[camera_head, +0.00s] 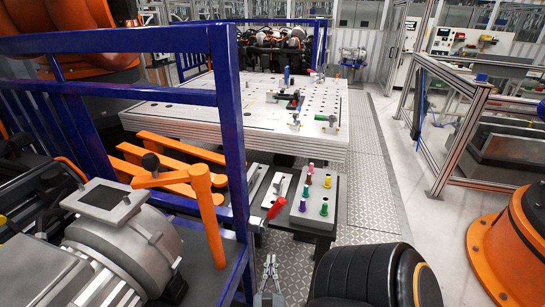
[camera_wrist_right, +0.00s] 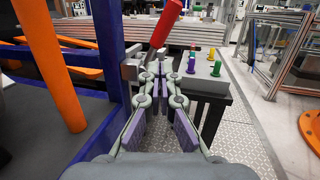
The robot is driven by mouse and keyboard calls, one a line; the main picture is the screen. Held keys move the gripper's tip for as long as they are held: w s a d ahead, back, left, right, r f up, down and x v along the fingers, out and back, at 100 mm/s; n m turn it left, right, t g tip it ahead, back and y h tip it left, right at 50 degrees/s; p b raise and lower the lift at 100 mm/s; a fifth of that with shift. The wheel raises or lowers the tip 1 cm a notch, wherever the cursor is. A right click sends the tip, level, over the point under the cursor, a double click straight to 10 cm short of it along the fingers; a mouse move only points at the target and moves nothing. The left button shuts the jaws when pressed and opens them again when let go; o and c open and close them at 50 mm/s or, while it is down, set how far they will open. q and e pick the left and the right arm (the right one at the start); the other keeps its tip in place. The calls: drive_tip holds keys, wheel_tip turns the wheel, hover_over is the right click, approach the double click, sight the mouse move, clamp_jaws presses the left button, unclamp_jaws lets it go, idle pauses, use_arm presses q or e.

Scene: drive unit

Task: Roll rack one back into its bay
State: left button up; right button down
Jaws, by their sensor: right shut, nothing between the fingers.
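A blue-framed rack (camera_head: 228,120) fills the left of the head view. It carries a grey motor-like unit (camera_head: 125,240) and an orange handle bar (camera_head: 207,215). Its blue post also shows in the wrist view (camera_wrist_right: 103,35). A red lever handle (camera_head: 275,208) stands out beside the post, and it is large at the top of the wrist view (camera_wrist_right: 165,25). My right gripper (camera_head: 270,262) is below the red handle, close to the post, apart from the handle in the head view. Its fingers (camera_wrist_right: 160,62) are shut and empty. My left gripper is out of view. No rack number is readable.
A large perforated table (camera_head: 180,115) stands behind. A small dark stand (camera_head: 318,205) with coloured pegs is just right of the red handle. Treadplate floor (camera_head: 365,190) lies clear to the right. An orange robot base (camera_head: 510,250) and a metal-framed fence (camera_head: 465,135) bound the right side.

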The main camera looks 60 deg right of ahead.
approach(273, 213)
drive_tip(key=x, duration=0.1)
drive_tip(key=p+x, duration=0.1)
drive_tip(key=x, duration=0.3)
drive_tip(key=shift+w+d+f, duration=0.2)
drive_tip(key=shift+d+f, duration=0.05)
drive_tip(key=shift+f, duration=0.1)
drive_tip(key=shift+w+d, duration=0.25)
drive_tip(key=shift+d, duration=0.25)
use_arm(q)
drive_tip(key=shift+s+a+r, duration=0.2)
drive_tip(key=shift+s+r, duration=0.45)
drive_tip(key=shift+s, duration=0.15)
use_arm(e)
drive_tip(key=shift+w+d+r+p, duration=0.25)
drive_tip(key=shift+d+r+p, duration=0.05)
drive_tip(key=shift+d+p, duration=0.2)
drive_tip(key=shift+a+r, duration=0.15)
drive_tip(key=shift+r, duration=0.05)
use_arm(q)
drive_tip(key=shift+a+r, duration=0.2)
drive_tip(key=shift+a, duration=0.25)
